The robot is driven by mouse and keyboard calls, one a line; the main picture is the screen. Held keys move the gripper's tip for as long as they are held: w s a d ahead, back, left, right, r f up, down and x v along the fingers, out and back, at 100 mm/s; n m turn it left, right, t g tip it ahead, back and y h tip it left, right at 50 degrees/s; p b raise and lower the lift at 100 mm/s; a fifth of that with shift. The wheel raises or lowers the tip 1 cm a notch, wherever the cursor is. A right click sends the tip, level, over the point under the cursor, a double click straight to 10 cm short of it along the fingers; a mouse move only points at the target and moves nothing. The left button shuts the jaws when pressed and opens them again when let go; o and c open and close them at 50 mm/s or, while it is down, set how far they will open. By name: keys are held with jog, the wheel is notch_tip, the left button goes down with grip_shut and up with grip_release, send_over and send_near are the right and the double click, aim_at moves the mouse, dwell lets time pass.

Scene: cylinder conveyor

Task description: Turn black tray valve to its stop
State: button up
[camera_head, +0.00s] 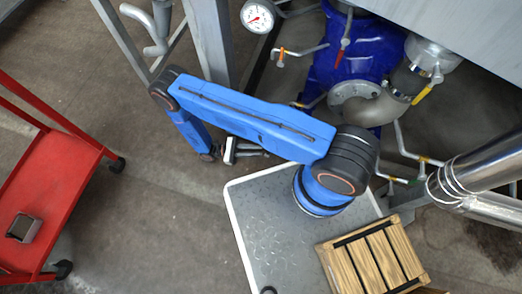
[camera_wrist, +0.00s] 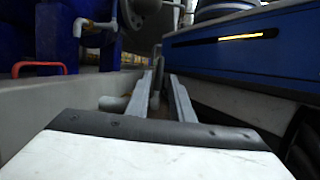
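My gripper (camera_head: 264,152) is at the end of my blue arm, beside the upper left edge of a grey-topped surface (camera_head: 262,225) in the head view. In the wrist view its two grey fingers (camera_wrist: 163,78) point forward and stand apart, with a gap between them. Nothing is clearly held. A light pipe end (camera_wrist: 113,103) lies just left of the fingers. I cannot make out a black valve for certain in either view. My arm hides part of the pipework in the head view.
A blue vessel (camera_head: 335,68) has valves with red (camera_head: 340,52), orange (camera_head: 281,58) and yellow (camera_head: 422,94) handles. A wooden crate (camera_head: 372,262) sits on the grey-topped surface. A red cart (camera_head: 45,185) stands left, with clear floor (camera_head: 150,225) between.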

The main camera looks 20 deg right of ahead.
jog(key=shift+v, duration=1.95)
